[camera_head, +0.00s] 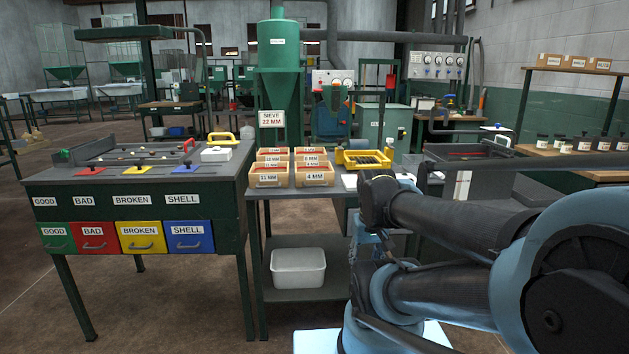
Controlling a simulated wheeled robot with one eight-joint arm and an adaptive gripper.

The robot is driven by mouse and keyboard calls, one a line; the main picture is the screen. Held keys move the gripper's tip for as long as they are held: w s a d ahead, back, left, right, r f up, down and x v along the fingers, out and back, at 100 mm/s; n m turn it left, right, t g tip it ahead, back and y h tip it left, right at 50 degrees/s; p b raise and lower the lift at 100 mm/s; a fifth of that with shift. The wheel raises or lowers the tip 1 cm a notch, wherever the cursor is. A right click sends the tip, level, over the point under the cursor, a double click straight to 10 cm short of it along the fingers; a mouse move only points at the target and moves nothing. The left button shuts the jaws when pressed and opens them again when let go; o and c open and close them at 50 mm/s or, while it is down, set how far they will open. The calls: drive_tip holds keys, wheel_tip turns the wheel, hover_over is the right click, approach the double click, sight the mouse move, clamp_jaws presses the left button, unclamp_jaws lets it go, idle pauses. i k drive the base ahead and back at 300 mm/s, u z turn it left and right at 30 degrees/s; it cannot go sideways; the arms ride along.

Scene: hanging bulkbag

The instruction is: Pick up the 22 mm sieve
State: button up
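A white sign (272,119) reading "SIEVE 22 MM" in black and red stands behind the middle bench. Below it are several light wooden boxes with reddish contents. The front ones are the 11 MM box (268,180) and the 4 MM box (314,179). The labels on the boxes behind are too small to read surely, so I cannot tell which holds the 22 mm sieve. My arm fills the right side, and its links cover part of the bench's right end. My gripper cannot be made out in this view.
A yellow tray (346,158) stands right of the boxes. A sorting table (120,184) with coloured drawers is at left. A white bin (298,268) sits on the lower shelf (329,290). Open floor (185,310) lies in front. A dark bar spans the right side.

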sight(274, 159)
drive_tip(key=u, duration=0.1)
drive_tip(key=i, duration=0.95)
drive_tip(key=u, duration=0.5)
